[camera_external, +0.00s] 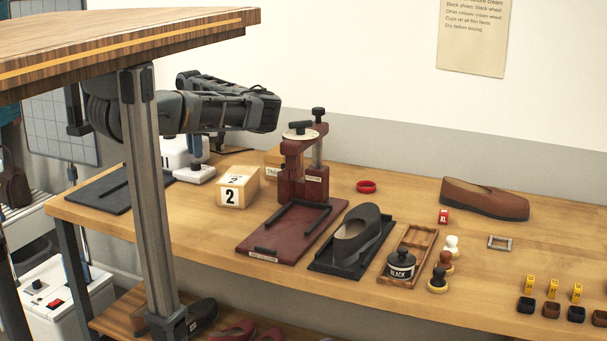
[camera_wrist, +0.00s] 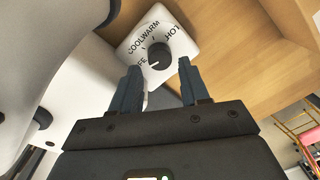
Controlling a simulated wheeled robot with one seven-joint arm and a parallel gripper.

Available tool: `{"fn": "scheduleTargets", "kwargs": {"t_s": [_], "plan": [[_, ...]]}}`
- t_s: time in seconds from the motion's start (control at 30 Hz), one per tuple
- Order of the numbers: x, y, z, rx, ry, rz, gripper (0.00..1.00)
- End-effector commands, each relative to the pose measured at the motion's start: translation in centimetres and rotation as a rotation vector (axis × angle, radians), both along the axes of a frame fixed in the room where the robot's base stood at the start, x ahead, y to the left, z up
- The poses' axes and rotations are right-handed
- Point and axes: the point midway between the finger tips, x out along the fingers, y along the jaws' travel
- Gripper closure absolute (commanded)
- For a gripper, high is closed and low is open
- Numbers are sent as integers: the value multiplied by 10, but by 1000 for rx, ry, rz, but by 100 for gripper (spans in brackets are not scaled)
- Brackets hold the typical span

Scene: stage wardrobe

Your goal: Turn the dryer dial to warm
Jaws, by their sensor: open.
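The dryer (camera_external: 197,175) is white and stands on the far left part of the workbench, partly hidden behind my arm and the table post. In the wrist view its white dial plate (camera_wrist: 132,36) carries the words COOL, WARM and HOT, with a partly covered label at lower left that looks like OFF. The round black dial (camera_wrist: 159,55) has a pale mark at its lower left, on the side of that label. My gripper (camera_wrist: 159,65) is open, with one blue-grey fingertip on each side of the dial in the picture. I cannot tell whether they touch it.
A numbered wooden box (camera_external: 238,188) stands right of the dryer. A dark red press (camera_external: 290,170), a grey shoe (camera_external: 358,235) and a black jar (camera_external: 401,265) are farther right. A wooden tabletop (camera_external: 120,40) overhangs at upper left, with its post (camera_external: 148,190) in front.

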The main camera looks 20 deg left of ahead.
Motion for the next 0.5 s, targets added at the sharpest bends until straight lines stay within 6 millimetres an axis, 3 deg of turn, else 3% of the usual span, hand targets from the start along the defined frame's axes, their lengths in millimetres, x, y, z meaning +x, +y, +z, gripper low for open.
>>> {"fn": "scheduleTargets", "kwargs": {"t_s": [0.2, 0.5], "plan": [[-1, -1, -28, 1, -1, -1, 55], [-1, -1, -37, 2, -2, 0, 55]]}}
